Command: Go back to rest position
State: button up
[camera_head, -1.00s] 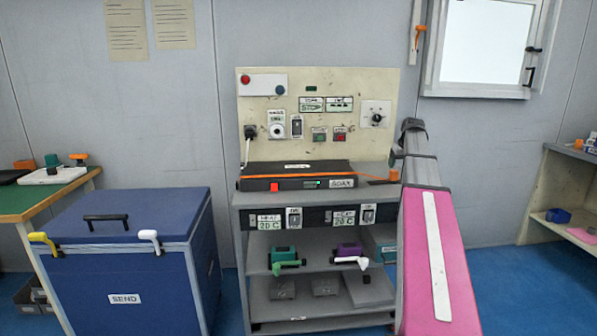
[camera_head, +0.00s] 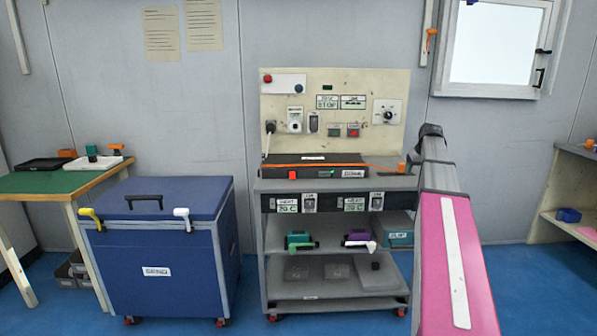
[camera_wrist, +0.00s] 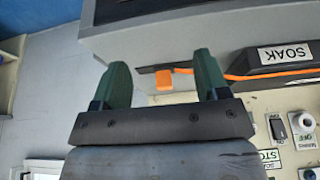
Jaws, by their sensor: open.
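My gripper (camera_wrist: 164,85) shows in the wrist view with its two dark green fingers spread apart and nothing between them. Behind the gap, an orange block (camera_wrist: 164,80) sits by an orange strap at the cart edge, apart from the fingers. In the head view my pink and grey arm reaches forward at the right of the cart (camera_head: 262,225). The gripper itself is hidden in that view behind the arm's far end.
The cart carries a control panel (camera_head: 375,85) and a black SOAK unit (camera_head: 330,173). Its shelves hold a green transceiver (camera_head: 299,240) and a purple one (camera_head: 357,238). A blue SEND chest (camera_head: 150,255) and a green table (camera_head: 60,181) stand left. Blue floor (camera_head: 520,290) is clear at right.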

jog(key=s+a+f+g, duration=0.1)
jog(key=s+a+f, duration=0.5)
jog(key=a+f, duration=0.3)
jog(key=s+a+f+g, duration=0.1)
jog(key=s+a+f, duration=0.6)
jog(key=f, duration=0.5)
jog(key=s+a+f+g, duration=0.1)
jog(key=s+a+f, duration=0.5)
jog(key=s, duration=0.3)
jog(key=s+a+f+g, duration=0.1)
jog(key=s+a+f, duration=0.6)
jog(key=s, duration=0.2)
jog(key=shift+f, duration=0.15)
